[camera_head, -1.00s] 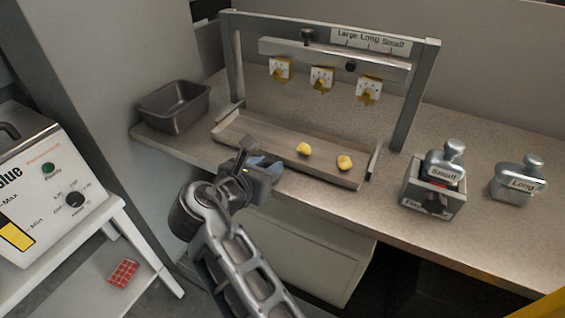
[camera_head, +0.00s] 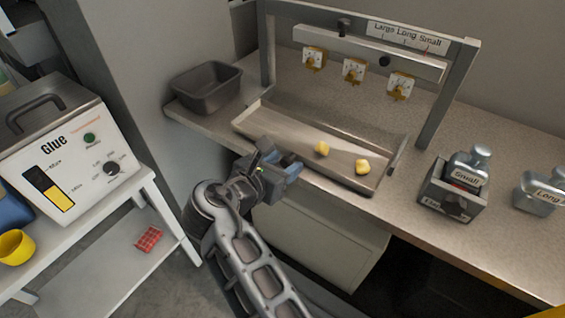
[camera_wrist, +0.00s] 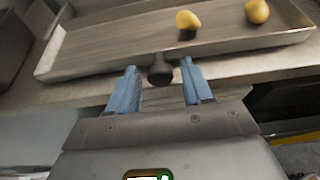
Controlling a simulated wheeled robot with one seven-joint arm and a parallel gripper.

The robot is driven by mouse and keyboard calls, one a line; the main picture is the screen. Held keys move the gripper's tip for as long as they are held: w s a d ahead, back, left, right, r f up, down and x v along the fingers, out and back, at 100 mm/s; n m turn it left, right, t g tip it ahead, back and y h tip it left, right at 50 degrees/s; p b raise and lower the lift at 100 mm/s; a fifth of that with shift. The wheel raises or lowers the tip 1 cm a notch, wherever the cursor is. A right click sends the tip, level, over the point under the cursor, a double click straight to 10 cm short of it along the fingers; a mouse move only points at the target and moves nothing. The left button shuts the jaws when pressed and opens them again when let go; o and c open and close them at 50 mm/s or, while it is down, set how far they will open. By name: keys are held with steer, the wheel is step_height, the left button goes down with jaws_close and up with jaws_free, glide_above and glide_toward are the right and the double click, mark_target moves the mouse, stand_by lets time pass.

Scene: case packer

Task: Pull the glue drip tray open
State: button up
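The glue drip tray (camera_head: 275,127) is a long, shallow metal tray on the counter under the dispensing frame. Two yellow glue blobs (camera_head: 322,148) lie in its right half. In the wrist view the tray (camera_wrist: 110,63) spans the top, with a dark round knob (camera_wrist: 160,75) at the middle of its front wall. My gripper (camera_wrist: 162,82) is open, its blue fingers on either side of the knob with gaps showing on both sides. In the head view my gripper (camera_head: 286,164) is at the tray's front, and it hides the knob.
The frame with nozzles (camera_head: 354,70) stands over the tray. A grey bin (camera_head: 207,88) is left of it. The Small container (camera_head: 468,168) in its holder (camera_head: 450,200) stands right. The glue machine (camera_head: 75,160) sits on a white cart at left.

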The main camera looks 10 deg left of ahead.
steer(key=shift+o, duration=0.3)
steer(key=v, duration=0.7)
steer(key=shift+s+r, duration=0.2)
steer(key=shift+s, duration=0.15)
steer(key=shift+a, duration=0.15)
steer(key=s+d+f+m+g+y, duration=0.15)
steer(key=s+d+f+m, duration=0.25)
steer(key=d+f, duration=0.4)
steer(key=s+d+f+m+g+y, duration=0.1)
steer(key=s+d+f+m+y, duration=0.2)
steer(key=s+d+f, duration=0.35)
steer(key=s+d+f+m+y, duration=0.2)
steer(key=s+d+m, duration=0.5)
steer(key=s+d, duration=0.15)
steer(key=s+d+r+m+t+h, duration=0.1)
steer(key=s+d+r+m+t, duration=0.1)
steer(key=s+d+r+m, duration=0.3)
steer(key=s+d+r+m+t+h, duration=0.1)
steer(key=s+d+r+m+t, duration=0.1)
steer(key=s+d+r+m, duration=0.4)
steer(key=s+r+m, duration=0.5)
steer(key=r+m, duration=0.2)
steer(key=r, duration=0.1)
steer(key=shift+s+d, duration=0.3)
